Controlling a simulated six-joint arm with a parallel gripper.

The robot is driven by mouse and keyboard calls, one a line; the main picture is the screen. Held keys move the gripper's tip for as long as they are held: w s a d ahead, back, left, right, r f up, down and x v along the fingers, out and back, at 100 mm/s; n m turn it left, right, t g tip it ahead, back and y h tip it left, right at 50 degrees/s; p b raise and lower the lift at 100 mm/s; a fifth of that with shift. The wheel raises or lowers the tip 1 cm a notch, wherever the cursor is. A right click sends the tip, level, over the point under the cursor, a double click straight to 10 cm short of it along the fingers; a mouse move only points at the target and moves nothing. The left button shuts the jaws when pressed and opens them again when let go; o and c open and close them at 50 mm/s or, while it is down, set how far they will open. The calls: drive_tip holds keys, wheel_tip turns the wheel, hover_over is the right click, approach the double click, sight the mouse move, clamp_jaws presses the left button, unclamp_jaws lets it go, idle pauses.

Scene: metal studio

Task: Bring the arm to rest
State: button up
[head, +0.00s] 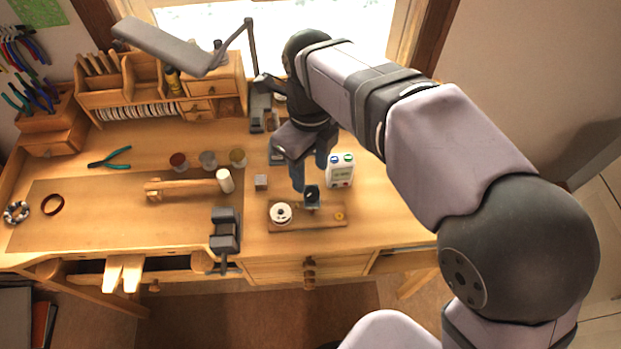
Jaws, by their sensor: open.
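My gripper (309,176) hangs from my arm over the right half of the wooden workbench (385,212), with its fingers pointing down. The two blue-grey fingers are apart, and I see nothing held between them. The fingers are above and just behind a small wooden board (328,222) that carries a white disc (281,213), a small dark block (312,196) and a small yellow piece (339,216). I cannot tell how high the fingertips are above the bench. My arm comes in from the right and hides part of the bench's back right.
A white device with blue and green knobs (341,171) stands right beside my gripper. A lamp (170,47) overhangs the back. The bench's far right is clear.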

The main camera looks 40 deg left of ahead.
drive_tip(key=shift+r, duration=0.6)
drive_tip(key=w+d+f+n, duration=0.3)
drive_tip(key=w+d+n, duration=0.15)
drive_tip(key=d, duration=0.65)
drive_tip(key=w+d+f+n, duration=0.2)
drive_tip(key=w+d+n, duration=0.3)
drive_tip(key=d, duration=0.6)
drive_tip(key=s+d+f+n, duration=0.3)
drive_tip(key=d+n, duration=0.1)
drive_tip(key=d, duration=0.5)
drive_tip(key=s+d+f+n, duration=0.3)
drive_tip(key=d+n, duration=0.1)
drive_tip(key=d, duration=0.5)
drive_tip(key=shift+s+d+f, duration=0.15)
drive_tip(key=shift+d, duration=0.25)
